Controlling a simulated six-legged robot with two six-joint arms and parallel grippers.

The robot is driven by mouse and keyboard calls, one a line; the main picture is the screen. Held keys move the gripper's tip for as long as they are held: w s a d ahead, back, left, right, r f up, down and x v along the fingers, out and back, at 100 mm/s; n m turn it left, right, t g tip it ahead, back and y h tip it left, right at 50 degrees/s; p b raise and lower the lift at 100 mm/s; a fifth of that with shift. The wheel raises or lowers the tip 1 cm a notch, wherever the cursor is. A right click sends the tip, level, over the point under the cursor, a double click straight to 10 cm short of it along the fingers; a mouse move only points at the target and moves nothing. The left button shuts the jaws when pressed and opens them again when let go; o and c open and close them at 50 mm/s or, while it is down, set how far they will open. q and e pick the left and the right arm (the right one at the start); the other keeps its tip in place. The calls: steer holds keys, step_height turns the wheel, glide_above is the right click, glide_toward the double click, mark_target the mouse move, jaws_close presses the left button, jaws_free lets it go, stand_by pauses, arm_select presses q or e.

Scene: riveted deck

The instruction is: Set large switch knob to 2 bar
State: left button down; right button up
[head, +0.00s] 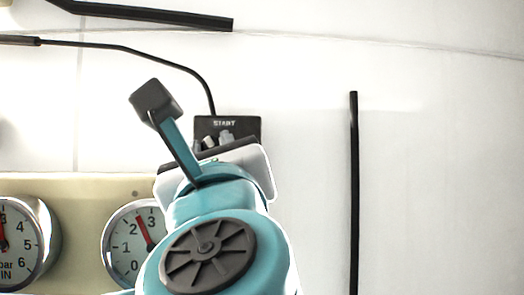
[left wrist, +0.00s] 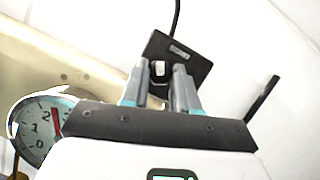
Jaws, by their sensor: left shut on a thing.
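A black box marked START (head: 252,126) is on the white wall, and it also shows in the left wrist view (left wrist: 196,62). My left gripper (head: 217,141) is in front of the box, its two fingers (left wrist: 161,88) at the box's lower part. My right gripper is not in view.
A second gauge (head: 20,262), cut off by the left edge, is on the same cream panel (head: 90,185). A black cable (head: 150,57) runs to the box. A dark upright bar (head: 354,190) stands right of my arm. The wall on the far right is clear.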

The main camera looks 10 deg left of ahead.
arm_select(q)
steer(key=shift+a+m, duration=0.1)
steer(key=shift+m, duration=0.3)
steer(key=shift+a+m+t+h, duration=0.15)
steer(key=shift+m+h, duration=1.2)
steer(key=shift+m, duration=1.3)
steer(key=shift+a+m+t+h, duration=0.1)
steer(key=shift+m+t+h, duration=0.1)
steer(key=shift+m+h, duration=1.85)
steer(key=shift+a+m+t+h, duration=0.15)
steer(key=shift+m+h, duration=0.55)
steer(key=shift+m, duration=2.6)
steer(key=shift+d, duration=0.1)
